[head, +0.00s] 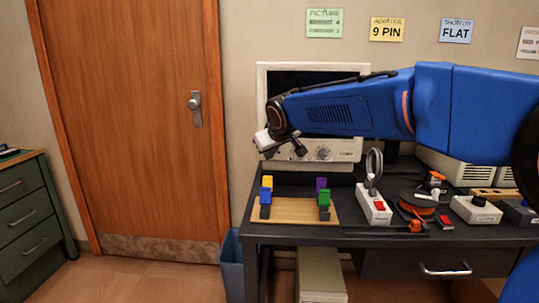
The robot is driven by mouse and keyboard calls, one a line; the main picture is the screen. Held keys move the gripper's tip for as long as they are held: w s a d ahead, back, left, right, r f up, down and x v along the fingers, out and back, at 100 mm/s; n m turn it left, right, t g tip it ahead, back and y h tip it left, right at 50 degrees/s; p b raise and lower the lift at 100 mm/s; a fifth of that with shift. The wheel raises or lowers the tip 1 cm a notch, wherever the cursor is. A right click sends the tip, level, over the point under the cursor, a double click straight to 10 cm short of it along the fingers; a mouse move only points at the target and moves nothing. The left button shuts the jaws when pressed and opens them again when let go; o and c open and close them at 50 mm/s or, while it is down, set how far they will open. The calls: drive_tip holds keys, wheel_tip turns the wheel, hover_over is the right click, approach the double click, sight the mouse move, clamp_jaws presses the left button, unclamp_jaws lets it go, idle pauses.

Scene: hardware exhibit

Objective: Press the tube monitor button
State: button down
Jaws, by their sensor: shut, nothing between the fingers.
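The tube monitor (345,150) is a cream box with a dark screen, standing at the back of the dark desk against the wall. My blue arm crosses in front of it and covers much of the screen. Its lower front panel shows a round knob (322,152) and small dark lettering to the right. I cannot make out which part is the button; the panel's left end is partly hidden by my gripper. My gripper (268,148) is shut and empty, in front of the monitor's lower left corner. I cannot tell whether it touches the monitor.
A wooden board (292,211) with coloured blocks lies on the desk in front of the monitor. Right of it are a white power strip (374,206), an orange spool (417,203) and a switch box (475,210). Note cards hang above. A blue bin (231,262) stands left of the desk.

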drive_tip(key=shift+w, duration=0.15)
drive_tip(key=shift+s, duration=0.2)
idle(0.3)
drive_tip(key=shift+s, duration=0.45)
drive_tip(key=shift+s, duration=0.1)
drive_tip(key=s, duration=0.5)
drive_tip(key=shift+s+a, duration=0.1)
drive_tip(key=shift+s, duration=0.3)
idle(0.3)
